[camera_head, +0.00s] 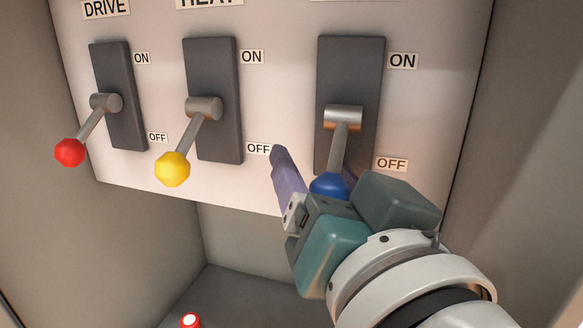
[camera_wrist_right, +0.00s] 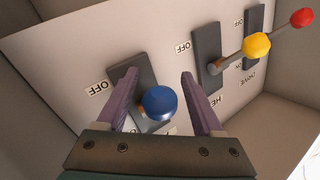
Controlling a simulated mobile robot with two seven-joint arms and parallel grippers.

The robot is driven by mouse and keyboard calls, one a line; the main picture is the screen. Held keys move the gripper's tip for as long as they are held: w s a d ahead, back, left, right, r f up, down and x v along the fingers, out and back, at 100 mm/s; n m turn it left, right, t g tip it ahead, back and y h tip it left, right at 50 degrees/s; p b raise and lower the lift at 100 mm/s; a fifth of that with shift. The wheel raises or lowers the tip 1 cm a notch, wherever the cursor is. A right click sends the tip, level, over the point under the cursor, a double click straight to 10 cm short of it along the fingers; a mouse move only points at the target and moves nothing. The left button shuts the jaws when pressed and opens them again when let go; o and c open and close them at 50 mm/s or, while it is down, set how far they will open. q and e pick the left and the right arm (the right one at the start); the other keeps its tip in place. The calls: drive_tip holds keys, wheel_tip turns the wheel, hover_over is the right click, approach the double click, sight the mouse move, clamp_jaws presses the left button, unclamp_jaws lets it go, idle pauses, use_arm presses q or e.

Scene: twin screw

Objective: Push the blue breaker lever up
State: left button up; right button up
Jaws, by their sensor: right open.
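The blue breaker lever (camera_head: 334,180) is on the right-hand dark switch plate (camera_head: 352,80) in the head view. Its arm slants down toward OFF, and its blue knob is partly hidden behind my right gripper. My right gripper (camera_head: 308,172) is open at the blue knob. In the right wrist view the blue knob (camera_wrist_right: 159,102) lies between the two spread purple fingers of the gripper (camera_wrist_right: 158,88), apart from both in the picture. I cannot tell how deep between the fingers it sits. My left gripper is not in view.
A yellow-knobbed lever (camera_head: 173,168) and a red-knobbed lever (camera_head: 70,152) stick out to the left, both slanting down toward OFF. Grey side walls flank the white panel (camera_head: 270,75). A small red-and-white object (camera_head: 190,320) shows at the bottom edge.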

drive_tip(key=shift+c, duration=0.2)
clamp_jaws()
idle(1.1)
